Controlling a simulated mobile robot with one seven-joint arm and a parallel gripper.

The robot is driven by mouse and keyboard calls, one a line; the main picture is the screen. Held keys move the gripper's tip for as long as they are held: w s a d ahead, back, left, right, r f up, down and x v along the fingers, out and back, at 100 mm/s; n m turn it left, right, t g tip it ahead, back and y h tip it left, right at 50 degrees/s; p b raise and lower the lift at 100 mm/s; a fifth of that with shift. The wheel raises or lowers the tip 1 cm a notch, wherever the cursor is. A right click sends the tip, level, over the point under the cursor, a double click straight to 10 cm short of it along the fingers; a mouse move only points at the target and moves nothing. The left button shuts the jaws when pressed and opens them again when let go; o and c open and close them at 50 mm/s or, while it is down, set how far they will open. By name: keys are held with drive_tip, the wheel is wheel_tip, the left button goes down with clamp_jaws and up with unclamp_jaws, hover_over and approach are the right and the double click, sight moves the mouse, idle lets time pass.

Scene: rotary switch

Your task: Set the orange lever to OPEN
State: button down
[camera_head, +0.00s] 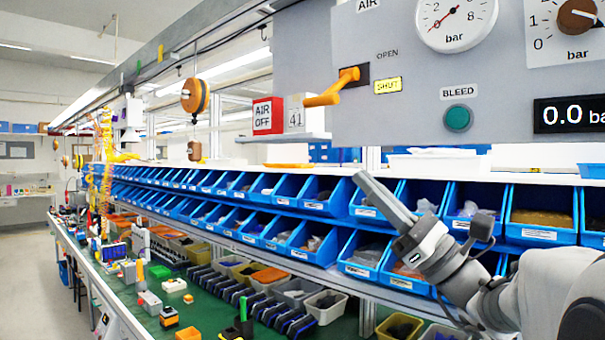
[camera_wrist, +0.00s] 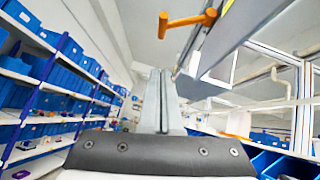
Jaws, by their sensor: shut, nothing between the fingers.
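The orange lever (camera_head: 333,89) sticks out of a dark slot on the grey panel (camera_head: 410,115), its bar end hanging toward the left and slightly down. Above it is the OPEN label (camera_head: 387,54); the SHUT label (camera_head: 388,86), lit yellow, is beside the lever's base. My gripper (camera_head: 361,178) is below the lever in the head view, fingers pointing up and left, shut and empty, apart from the lever. In the wrist view the lever (camera_wrist: 187,20) is at the top, beyond and slightly right of the closed fingertips (camera_wrist: 160,72).
The panel also carries a dial gauge (camera_head: 457,18), a brown knob (camera_head: 577,16), a green BLEED button (camera_head: 458,118) and a readout (camera_head: 570,115) showing 0.0. A small shelf (camera_head: 285,137) holds an AIR OFF sign (camera_head: 267,115) left of the lever. Blue bins (camera_head: 325,195) line the racks below.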

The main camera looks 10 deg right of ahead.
sight(336, 87)
drive_tip(key=w+a+r+p, duration=0.2)
drive_tip(key=a+r+p, duration=0.1)
drive_tip(key=r, duration=0.6)
drive_tip(key=shift+w+a, duration=0.4)
drive_tip(key=shift+a, duration=0.5)
drive_tip(key=shift+s+r+m+t, duration=0.1)
drive_tip(key=shift+m+t, duration=0.2)
